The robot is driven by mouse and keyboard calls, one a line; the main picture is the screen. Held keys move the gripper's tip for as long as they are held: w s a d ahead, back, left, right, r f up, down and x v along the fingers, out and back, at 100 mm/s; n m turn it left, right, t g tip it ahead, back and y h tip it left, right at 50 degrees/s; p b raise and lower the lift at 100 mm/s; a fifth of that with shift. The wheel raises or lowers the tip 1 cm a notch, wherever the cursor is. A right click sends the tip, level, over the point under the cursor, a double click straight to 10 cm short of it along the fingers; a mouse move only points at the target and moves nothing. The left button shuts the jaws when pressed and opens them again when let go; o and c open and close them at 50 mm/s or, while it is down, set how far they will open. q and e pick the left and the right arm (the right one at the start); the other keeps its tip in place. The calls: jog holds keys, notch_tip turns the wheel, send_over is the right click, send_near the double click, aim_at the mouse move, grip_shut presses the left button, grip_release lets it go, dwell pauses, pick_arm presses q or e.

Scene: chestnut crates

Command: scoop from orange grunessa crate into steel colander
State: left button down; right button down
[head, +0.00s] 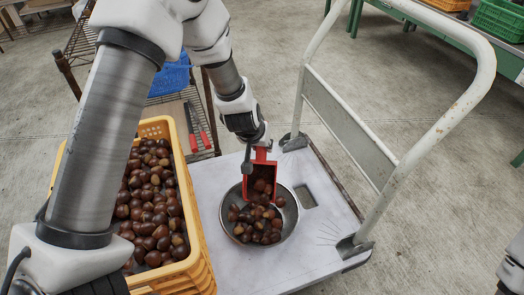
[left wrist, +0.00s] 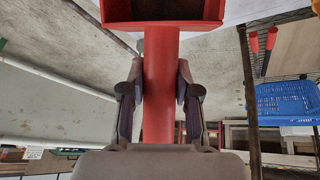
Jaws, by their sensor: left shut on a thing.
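The orange crate (head: 205,262) stands at the left, well filled with brown chestnuts (head: 150,210). The steel colander (head: 290,222) sits on the white cart top and holds a heap of chestnuts. My left gripper (head: 262,152) is shut on the handle of the red scoop (head: 273,170), above the colander's far side. The scoop tips steeply down into the colander, with chestnuts in its mouth meeting the heap. In the left wrist view the fingers (left wrist: 160,75) clasp the scoop's handle (left wrist: 160,110). My right gripper is not in view.
The cart top (head: 215,185) has free room around the colander. The cart's pale tube handle (head: 440,120) rises at the right. A wire rack with a blue basket (head: 170,78) and red-handled tools (head: 197,125) stands behind the crate. Green crates (head: 498,18) are far right.

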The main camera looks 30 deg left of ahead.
aim_at(262, 151)
pick_arm(q)
jog(key=shift+s+d+r+t+y+b, duration=0.2)
jog(key=shift+s+t+b, duration=0.3)
jog(key=shift+b, duration=0.55)
jog(key=shift+s+d+r+t+y+b, duration=0.1)
jog(key=shift+s+d+t+b, duration=0.2)
jog(key=shift+s+b, duration=0.55)
jog(key=shift+s+d+r+t+b, duration=0.15)
jog(key=shift+r+t+b, duration=0.15)
jog(key=shift+b, duration=0.55)
jog(key=shift+s+d+r, duration=0.1)
jog(key=shift+s+r, duration=0.15)
jog(key=shift+r, duration=0.05)
